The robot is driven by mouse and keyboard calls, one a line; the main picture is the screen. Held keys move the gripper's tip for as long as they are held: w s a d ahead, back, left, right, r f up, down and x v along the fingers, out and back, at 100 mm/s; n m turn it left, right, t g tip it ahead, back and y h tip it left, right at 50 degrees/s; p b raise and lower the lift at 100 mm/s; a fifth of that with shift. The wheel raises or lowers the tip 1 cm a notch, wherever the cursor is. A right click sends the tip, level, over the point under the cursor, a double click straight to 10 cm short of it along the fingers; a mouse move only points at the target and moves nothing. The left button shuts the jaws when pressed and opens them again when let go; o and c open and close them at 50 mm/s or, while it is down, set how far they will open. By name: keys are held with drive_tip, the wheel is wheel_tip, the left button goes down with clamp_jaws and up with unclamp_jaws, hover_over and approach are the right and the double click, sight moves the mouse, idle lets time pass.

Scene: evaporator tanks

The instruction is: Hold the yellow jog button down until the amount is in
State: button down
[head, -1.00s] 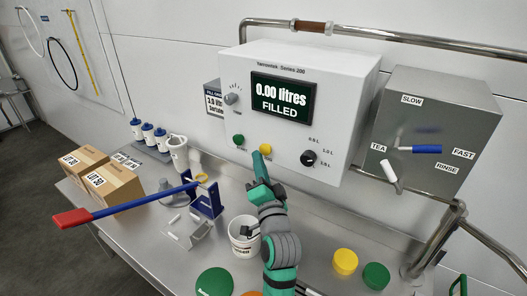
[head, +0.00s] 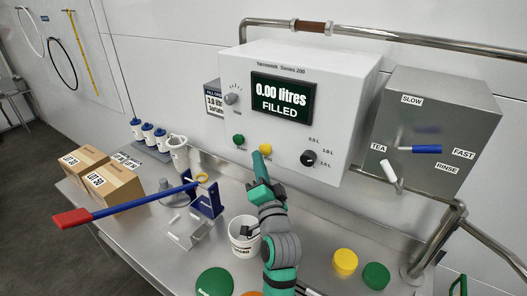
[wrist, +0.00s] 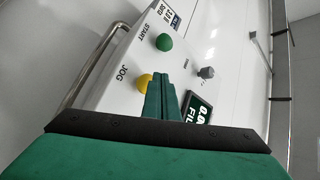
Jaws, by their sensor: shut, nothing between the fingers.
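The yellow jog button (head: 266,149) is on the lower front of the white control box (head: 290,110). It also shows in the wrist view (wrist: 145,82), partly hidden by my fingers and beside the JOG label. My gripper (head: 259,156) is shut and empty, its tips just below the button in the head view. I cannot tell whether the tips touch it. The display (head: 283,97) reads 0.00 litres, FILLED. The green start button (head: 239,140) sits left of the yellow one. A white bucket (head: 244,236) stands below on the steel bench, partly behind my arm.
A black selector knob (head: 308,158) is right of the button. A steel box (head: 437,120) with blue and white handles is at the right. A red-and-blue lever (head: 130,206), cartons (head: 112,185) and yellow and green lids (head: 345,262) are around the bench.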

drive_tip(key=shift+w+d, duration=0.1)
drive_tip(key=shift+w, duration=0.05)
drive_tip(key=shift+w+d, duration=0.15)
drive_tip(key=shift+w, duration=0.05)
idle(0.3)
drive_tip(key=shift+w+d, duration=0.35)
drive_tip(key=shift+w, duration=0.1)
idle(6.9)
